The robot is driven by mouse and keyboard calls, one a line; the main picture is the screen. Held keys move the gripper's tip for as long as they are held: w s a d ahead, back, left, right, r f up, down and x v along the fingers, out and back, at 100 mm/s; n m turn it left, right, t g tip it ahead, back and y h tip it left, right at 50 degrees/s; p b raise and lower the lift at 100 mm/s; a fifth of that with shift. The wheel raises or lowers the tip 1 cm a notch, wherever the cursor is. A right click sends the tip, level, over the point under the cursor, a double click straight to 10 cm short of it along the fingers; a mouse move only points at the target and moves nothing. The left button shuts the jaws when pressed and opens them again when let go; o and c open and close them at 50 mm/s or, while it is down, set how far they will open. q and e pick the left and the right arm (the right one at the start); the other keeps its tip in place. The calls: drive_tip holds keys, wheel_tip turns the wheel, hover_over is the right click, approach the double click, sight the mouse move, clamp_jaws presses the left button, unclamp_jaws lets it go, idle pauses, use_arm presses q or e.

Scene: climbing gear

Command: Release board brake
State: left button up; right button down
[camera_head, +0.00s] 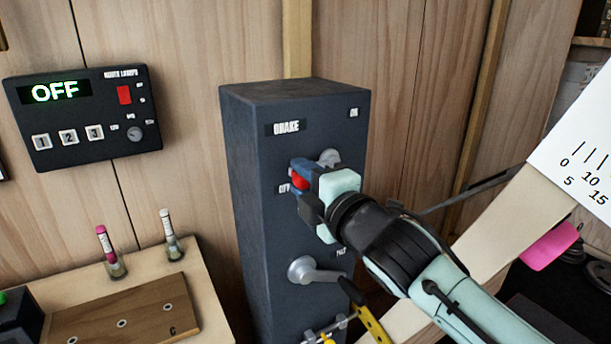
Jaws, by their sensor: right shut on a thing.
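A dark grey control box (245,200) stands upright against the wood wall. Its upper label (287,127) seems to read "QUAKE", with "ON" at the upper right and "OFF" at the left. A lever with a red grip (299,180) and a grey pivot (329,157) is on this face, pointing left and down near "OFF". My right gripper (306,190) is shut on the red grip and hides much of it. Below is a silver lever handle (318,271), pointing right, beside a small partly hidden label. I cannot tell which lever is the board brake. My left gripper is not in view.
A black wall panel (70,150) shows "OFF" in green. A light table (205,290) at lower left holds two small tubes and a brown board (125,320). A white scale card (580,160) and a pink piece (550,246) are at right. Yellow parts (372,325) show below.

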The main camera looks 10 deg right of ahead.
drive_tip(key=shift+f+n, duration=0.25)
drive_tip(key=shift+n, duration=0.05)
drive_tip(key=c, duration=0.8)
unclamp_jaws()
drive_tip(key=v, duration=1.3)
drive_tip(key=shift+s+r, duration=0.1)
drive_tip(key=shift+s, duration=0.1)
